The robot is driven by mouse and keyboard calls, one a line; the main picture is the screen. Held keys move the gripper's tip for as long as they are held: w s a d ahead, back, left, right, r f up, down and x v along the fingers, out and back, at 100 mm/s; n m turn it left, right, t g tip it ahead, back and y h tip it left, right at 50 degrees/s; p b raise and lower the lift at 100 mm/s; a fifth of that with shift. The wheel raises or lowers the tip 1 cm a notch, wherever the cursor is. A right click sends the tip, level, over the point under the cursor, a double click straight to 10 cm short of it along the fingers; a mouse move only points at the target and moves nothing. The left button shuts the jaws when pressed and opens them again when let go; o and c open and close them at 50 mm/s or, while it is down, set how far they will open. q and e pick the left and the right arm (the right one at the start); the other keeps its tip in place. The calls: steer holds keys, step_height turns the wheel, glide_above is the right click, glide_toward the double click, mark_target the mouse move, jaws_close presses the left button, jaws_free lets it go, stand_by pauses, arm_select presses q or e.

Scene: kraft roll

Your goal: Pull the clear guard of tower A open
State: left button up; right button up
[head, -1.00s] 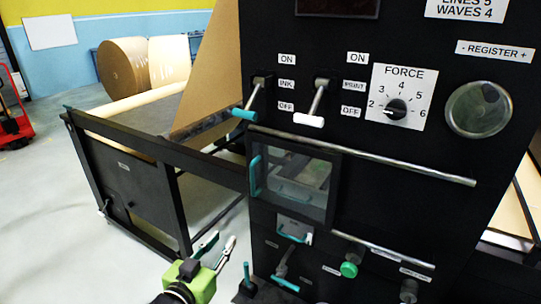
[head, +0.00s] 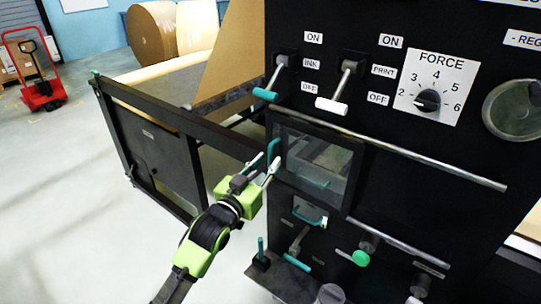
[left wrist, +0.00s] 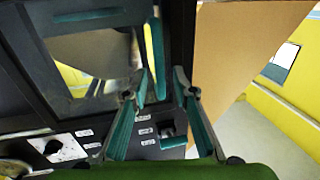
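The clear guard (head: 325,164) is a see-through pane in a dark frame on the front of the black tower (head: 410,160). It looks closed against the tower. Its upright teal handle (head: 275,148) is at the guard's left edge. My left gripper (head: 267,161) is at this handle, with its fingers apart. In the left wrist view the handle (left wrist: 156,45) shows between or just beyond the open fingertips (left wrist: 161,78). I cannot tell whether a finger touches it. The guard's pane (left wrist: 95,62) fills the upper left there. My right gripper is not in view.
Ink lever (head: 272,88) and print lever (head: 338,92) stick out above the guard. A steel bar (head: 430,160) runs across the tower beside it. A dark railing (head: 180,118) extends left. A green knob (head: 361,258) and small levers are below.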

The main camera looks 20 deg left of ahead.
arm_select(q)
steer(key=shift+w+d, duration=0.15)
steer(key=shift+w, duration=0.55)
steer(key=shift+w+d, duration=0.1)
steer(key=shift+w, duration=0.6)
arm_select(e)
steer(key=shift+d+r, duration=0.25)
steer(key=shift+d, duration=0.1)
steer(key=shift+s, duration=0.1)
arm_select(q)
jaws_close()
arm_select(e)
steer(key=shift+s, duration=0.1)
arm_select(q)
steer(key=shift+s, duration=0.1)
